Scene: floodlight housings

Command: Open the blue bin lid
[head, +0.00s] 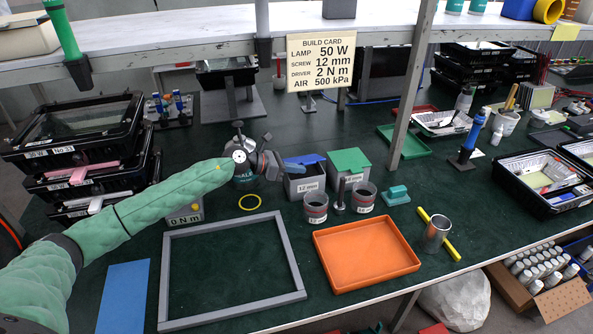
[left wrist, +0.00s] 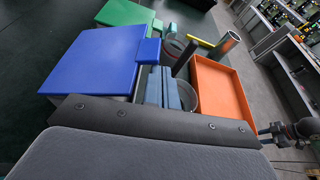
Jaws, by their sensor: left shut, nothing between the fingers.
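The blue bin (head: 304,185) is a grey box marked 12 mm. Its blue lid (head: 311,160) lies flat and closed on top. In the left wrist view the blue lid (left wrist: 95,62) fills the upper left, with a small blue tab (left wrist: 149,51) on its edge. My left gripper (head: 292,168) is at the left side of the bin in the head view. Its blue-grey fingers (left wrist: 164,88) are shut and empty, close to the tab; I cannot tell if they touch it. My right gripper does not show.
A green-lidded bin (head: 348,161) stands right beside the blue one. An orange tray (head: 366,255) and a grey frame (head: 232,312) lie nearer.

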